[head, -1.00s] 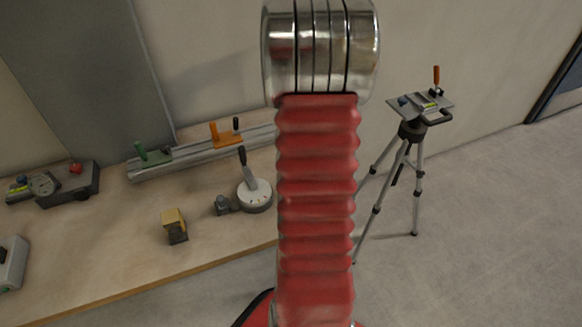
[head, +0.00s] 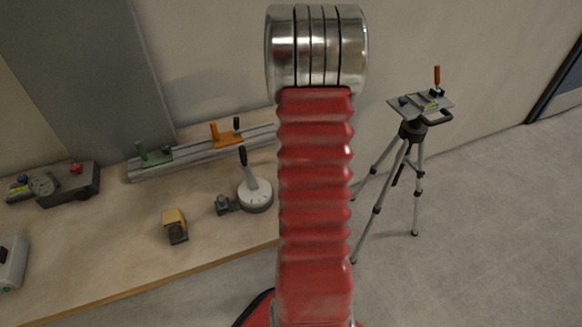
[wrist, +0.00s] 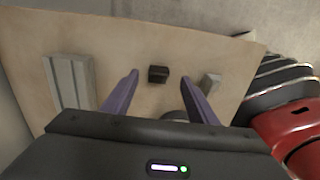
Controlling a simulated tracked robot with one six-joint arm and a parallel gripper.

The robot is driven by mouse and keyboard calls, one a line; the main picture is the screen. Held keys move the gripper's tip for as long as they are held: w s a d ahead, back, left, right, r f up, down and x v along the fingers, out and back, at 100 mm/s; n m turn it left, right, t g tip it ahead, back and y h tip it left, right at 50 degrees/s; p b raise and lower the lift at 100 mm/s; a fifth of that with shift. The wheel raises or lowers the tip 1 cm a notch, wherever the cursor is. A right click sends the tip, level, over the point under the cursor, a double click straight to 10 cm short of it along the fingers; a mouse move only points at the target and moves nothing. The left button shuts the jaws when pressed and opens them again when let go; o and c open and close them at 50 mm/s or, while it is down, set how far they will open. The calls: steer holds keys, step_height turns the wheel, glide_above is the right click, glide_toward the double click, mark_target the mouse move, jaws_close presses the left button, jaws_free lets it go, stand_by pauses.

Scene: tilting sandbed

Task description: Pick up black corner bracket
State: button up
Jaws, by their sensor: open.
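The black corner bracket (wrist: 158,74) shows in the wrist view as a small dark block lying on the pale bench top, near the middle. My gripper (wrist: 160,78) is open, with its two purple fingers pointing toward the bench. In the picture the bracket lies between the fingertips, nearer the left one. No contact shows, and I cannot tell the height of the fingertips above it.
The head view shows a white dial with a lever (head: 255,195), a yellow-topped block (head: 175,222), a long rail (head: 190,155) and a tripod (head: 412,130) beyond the bench.

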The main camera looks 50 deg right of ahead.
steer(key=shift+f, duration=0.25)
steer(key=shift+w+d+f, duration=0.1)
steer(key=shift+f, duration=2.4)
steer(key=shift+c, duration=0.5)
steer(key=c, duration=1.2)
steer(key=shift+o, duration=0.2)
step_height(320, 180, up, 10)
steer(key=shift+r, duration=0.1)
